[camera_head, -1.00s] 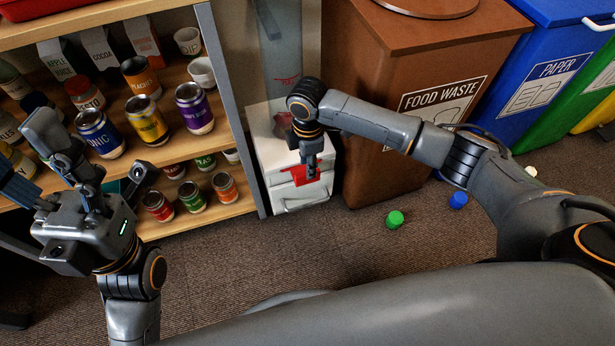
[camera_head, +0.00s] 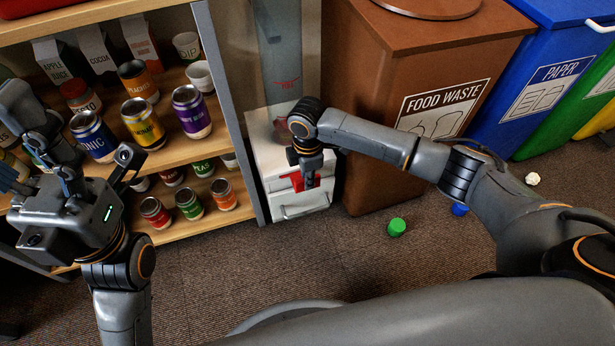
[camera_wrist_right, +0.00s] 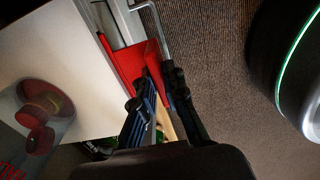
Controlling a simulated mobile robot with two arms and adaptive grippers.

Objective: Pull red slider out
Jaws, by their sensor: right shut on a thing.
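The red slider (camera_head: 298,183) is at the front of a low white unit (camera_head: 299,209) between the shelf and the brown bin. My right gripper (camera_head: 309,176) points down at it and covers part of it. In the right wrist view the slider (camera_wrist_right: 132,63) is a red flat-sided piece against the white unit, and my right gripper's dark fingers (camera_wrist_right: 160,97) are shut on its edge. How far the slider stands out of the unit is hard to tell. My left gripper (camera_head: 18,142) is raised at the left, apart from the unit, with its fingers spread and empty.
A shelf with cans and cartons (camera_head: 170,150) stands left of the unit. The brown food waste bin (camera_head: 385,110) stands close on the right, with a blue paper bin (camera_head: 545,80) beyond. A green cap-like piece (camera_head: 396,227) lies on otherwise mostly open carpet (camera_head: 250,275).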

